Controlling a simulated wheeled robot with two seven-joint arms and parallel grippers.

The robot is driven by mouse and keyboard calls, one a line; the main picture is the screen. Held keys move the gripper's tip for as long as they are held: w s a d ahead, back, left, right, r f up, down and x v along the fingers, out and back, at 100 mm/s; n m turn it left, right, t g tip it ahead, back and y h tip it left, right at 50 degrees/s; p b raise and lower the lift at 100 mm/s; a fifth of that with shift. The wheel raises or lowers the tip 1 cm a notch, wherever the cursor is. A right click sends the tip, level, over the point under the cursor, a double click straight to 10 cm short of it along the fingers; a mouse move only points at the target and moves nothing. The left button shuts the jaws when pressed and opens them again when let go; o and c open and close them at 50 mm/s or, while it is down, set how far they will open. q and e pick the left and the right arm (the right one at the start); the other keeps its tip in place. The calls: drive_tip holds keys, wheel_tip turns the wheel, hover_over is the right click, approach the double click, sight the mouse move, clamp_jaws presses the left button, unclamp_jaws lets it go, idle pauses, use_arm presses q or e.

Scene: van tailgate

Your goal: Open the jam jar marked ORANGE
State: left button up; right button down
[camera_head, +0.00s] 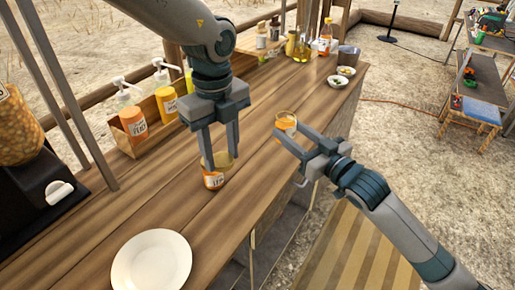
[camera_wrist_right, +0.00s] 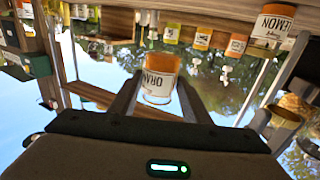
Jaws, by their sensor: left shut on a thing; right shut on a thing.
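The jar marked ORANGE (camera_head: 286,122) is amber with a white and orange label. My right gripper (camera_head: 289,130) is shut on it near the counter's right edge; whether it touches the counter is unclear. The right wrist view, upside down, shows the ORANGE jar (camera_wrist_right: 160,78) between the fingers, with part of its label readable. My left gripper (camera_head: 220,150) points down and is shut on the upper part of another jar, marked LEMON (camera_head: 214,178), at the middle of the counter. The fingers partly hide its top. The LEMON jar also shows in the right wrist view (camera_wrist_right: 271,24).
A white plate (camera_head: 151,262) lies on the near counter (camera_head: 110,225). A wooden rack (camera_head: 150,132) of pump bottles stands behind on the left. Bottles and two small bowls (camera_head: 338,81) stand at the far end. Bare counter lies between the plate and the LEMON jar.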

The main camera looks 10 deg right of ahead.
use_arm(q)
drive_tip(key=shift+w+d, duration=0.1)
drive_tip(key=shift+w, duration=0.05)
use_arm(e)
drive_tip(key=shift+w+d+r, duration=0.1)
drive_tip(key=shift+w+d, duration=0.05)
drive_tip(key=shift+d, duration=0.1)
drive_tip(key=shift+r, duration=0.15)
use_arm(q)
drive_tip(key=shift+s+r, duration=0.1)
drive_tip(key=shift+s, duration=0.1)
drive_tip(key=shift+w, duration=0.1)
use_arm(e)
drive_tip(key=shift+w+a, duration=0.1)
drive_tip(key=shift+a, duration=0.1)
use_arm(q)
drive_tip(key=shift+r+p, duration=0.6)
drive_tip(key=shift+p, duration=0.05)
use_arm(e)
drive_tip(key=w+a+f, duration=0.2)
drive_tip(key=a, duration=0.1)
drive_tip(key=w+a+f, duration=0.5)
drive_tip(key=shift+a, duration=0.35)
use_arm(q)
drive_tip(key=shift+r, duration=0.2)
use_arm(e)
drive_tip(key=shift+f, duration=2)
